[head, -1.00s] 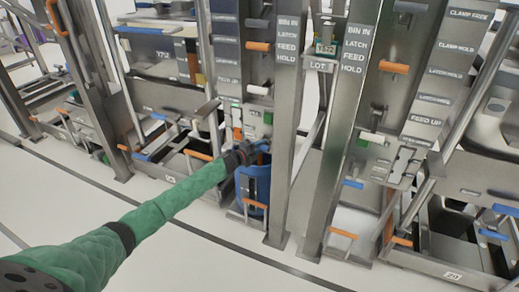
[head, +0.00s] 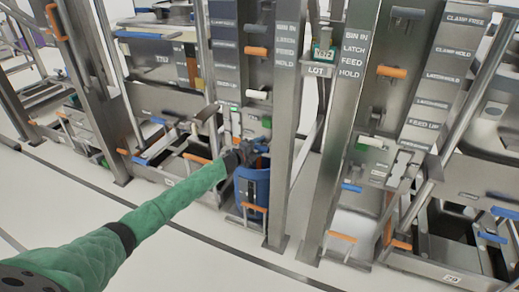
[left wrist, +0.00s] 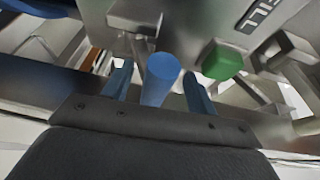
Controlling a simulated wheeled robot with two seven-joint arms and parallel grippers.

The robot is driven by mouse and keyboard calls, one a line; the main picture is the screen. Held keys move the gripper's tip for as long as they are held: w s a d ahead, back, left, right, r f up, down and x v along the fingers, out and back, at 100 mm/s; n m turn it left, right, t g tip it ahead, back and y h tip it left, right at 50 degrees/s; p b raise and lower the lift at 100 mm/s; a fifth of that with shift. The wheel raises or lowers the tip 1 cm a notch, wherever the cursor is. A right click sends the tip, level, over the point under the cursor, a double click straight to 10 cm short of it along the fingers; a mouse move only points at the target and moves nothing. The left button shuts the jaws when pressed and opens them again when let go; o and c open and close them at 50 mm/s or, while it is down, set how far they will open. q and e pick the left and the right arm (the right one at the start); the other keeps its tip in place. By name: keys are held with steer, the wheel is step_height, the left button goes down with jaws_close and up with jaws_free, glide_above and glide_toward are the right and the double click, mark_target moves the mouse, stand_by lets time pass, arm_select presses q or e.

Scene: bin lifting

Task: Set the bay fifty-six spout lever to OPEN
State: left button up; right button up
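My left gripper (head: 262,147) reaches to the grey panel of the centre bay, just above a blue bin (head: 262,190). In the left wrist view its two blue fingers (left wrist: 158,92) stand apart. A blue cylindrical lever handle (left wrist: 160,78) lies between them, with a visible gap on both sides. The handle points towards the wrist from a grey metal arm (left wrist: 140,35). I cannot read a bay number fifty-six or an OPEN mark in these frames. My right gripper is not in view.
A green knob (left wrist: 222,60) sits close right of the fingers, below a label ending in "ILL". A steel post (head: 285,120) stands right of the gripper. Orange handles (head: 256,50) and white handles (head: 257,95) project from the panel above. The floor (head: 190,265) in front is clear.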

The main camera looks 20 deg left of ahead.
arm_select(q)
steer(key=shift+r, duration=0.1)
steer(key=shift+s+a, duration=0.15)
steer(key=shift+s, duration=0.3)
steer(key=v, duration=0.5)
steer(key=shift+f+b, duration=0.2)
steer(key=shift+b, duration=0.2)
steer(key=shift+s+a, duration=0.3)
steer(key=shift+s, duration=0.25)
steer(key=shift+s+a+r, duration=0.1)
steer(key=shift+s+a, duration=0.05)
steer(key=shift+s, duration=0.1)
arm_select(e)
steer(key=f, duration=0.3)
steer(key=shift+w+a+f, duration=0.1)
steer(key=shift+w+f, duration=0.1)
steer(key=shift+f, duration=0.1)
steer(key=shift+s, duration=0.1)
